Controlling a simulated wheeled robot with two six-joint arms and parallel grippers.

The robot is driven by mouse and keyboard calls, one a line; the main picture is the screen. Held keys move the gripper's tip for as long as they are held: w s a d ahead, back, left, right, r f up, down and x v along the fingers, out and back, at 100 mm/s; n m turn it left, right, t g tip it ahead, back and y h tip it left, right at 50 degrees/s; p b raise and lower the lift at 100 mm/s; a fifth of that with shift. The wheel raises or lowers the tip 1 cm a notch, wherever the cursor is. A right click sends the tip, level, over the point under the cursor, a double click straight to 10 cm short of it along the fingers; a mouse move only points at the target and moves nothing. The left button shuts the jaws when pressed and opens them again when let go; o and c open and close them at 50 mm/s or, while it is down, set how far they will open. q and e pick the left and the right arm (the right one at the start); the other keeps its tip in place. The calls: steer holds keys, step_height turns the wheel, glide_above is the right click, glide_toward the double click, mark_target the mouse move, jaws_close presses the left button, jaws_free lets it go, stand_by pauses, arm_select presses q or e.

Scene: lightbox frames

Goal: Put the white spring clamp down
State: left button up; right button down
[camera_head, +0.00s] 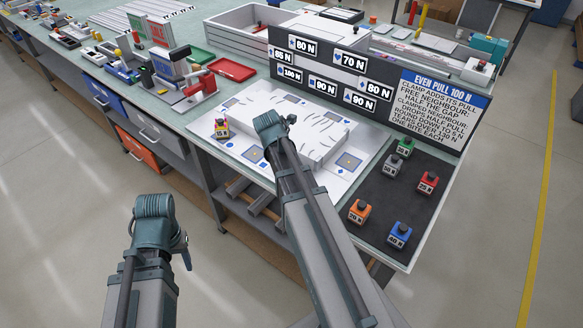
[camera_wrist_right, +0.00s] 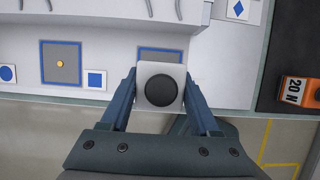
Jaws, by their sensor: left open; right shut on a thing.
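The white spring clamp (camera_wrist_right: 176,73), a white block with a round black knob, is between the fingers of my right gripper (camera_wrist_right: 158,92) in the right wrist view. The gripper is shut on it. The clamp partly covers a blue-outlined grey square (camera_wrist_right: 146,51) on the white board; I cannot tell whether it touches the board. In the head view my right arm reaches over the board (camera_head: 345,181), and the held clamp is hidden. My left gripper (camera_head: 187,257) is open and empty, low at the left, away from the bench.
Several coloured clamps, including an orange one (camera_head: 359,211) and a blue one (camera_head: 399,235), stand on the black mat (camera_head: 375,187). A yellow clamp (camera_head: 221,129) stands at the board's left. A dark sign panel (camera_head: 372,77) rises behind.

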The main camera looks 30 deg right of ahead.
steer(key=shift+w+d, duration=0.1)
steer(key=shift+d, duration=0.05)
steer(key=b+x, duration=0.4)
steer(key=shift+a+f, duration=0.1)
steer(key=shift+a, duration=0.2)
steer(key=shift+c, duration=0.6)
jaws_free()
